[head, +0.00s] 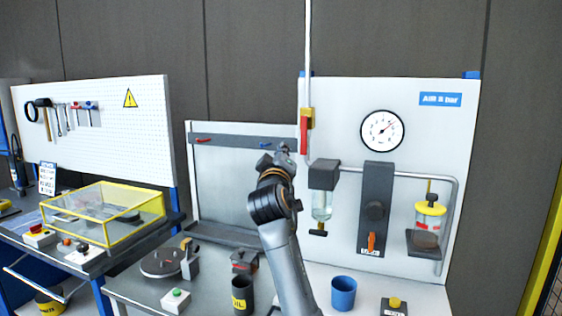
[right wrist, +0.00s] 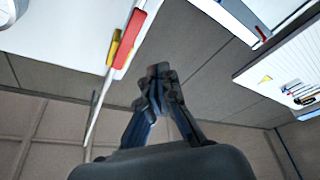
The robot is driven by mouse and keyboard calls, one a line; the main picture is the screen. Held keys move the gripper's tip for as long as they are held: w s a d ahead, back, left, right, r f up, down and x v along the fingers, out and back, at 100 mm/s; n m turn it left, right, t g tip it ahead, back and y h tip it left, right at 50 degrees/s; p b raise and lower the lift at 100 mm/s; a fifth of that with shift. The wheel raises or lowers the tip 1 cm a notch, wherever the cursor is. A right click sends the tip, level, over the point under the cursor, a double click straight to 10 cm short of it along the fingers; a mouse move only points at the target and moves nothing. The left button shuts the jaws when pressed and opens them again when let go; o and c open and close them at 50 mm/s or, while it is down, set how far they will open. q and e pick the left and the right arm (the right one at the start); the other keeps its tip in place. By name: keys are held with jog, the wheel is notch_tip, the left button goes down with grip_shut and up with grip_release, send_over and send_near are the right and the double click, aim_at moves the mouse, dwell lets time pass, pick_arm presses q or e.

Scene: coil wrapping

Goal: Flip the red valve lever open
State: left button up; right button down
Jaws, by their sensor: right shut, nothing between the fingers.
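The red valve lever (head: 304,136) hangs down along the vertical pipe, beside the yellow valve body (head: 308,113), at the left of the white air panel. The lever also shows at the upper left in the right wrist view (right wrist: 130,39), next to the yellow valve body (right wrist: 113,46). My right gripper (head: 284,152) is just left of the lever's lower end in the head view, and looks apart from it. In the right wrist view its fingertips (right wrist: 158,78) meet with nothing between them. My left gripper is out of view.
The white panel (head: 340,100) carries a round gauge (head: 382,131), a filter bowl (head: 322,204) and an orange knob (head: 371,241). Below stand a blue cup (head: 343,293) and a dark oil can (head: 242,295). A yellow-framed clear box (head: 103,214) is at the left.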

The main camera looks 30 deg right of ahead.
jog(key=v, duration=0.2)
jog(key=b+v, duration=0.1)
jog(key=shift+s+a+r, duration=0.3)
jog(key=shift+a, duration=0.1)
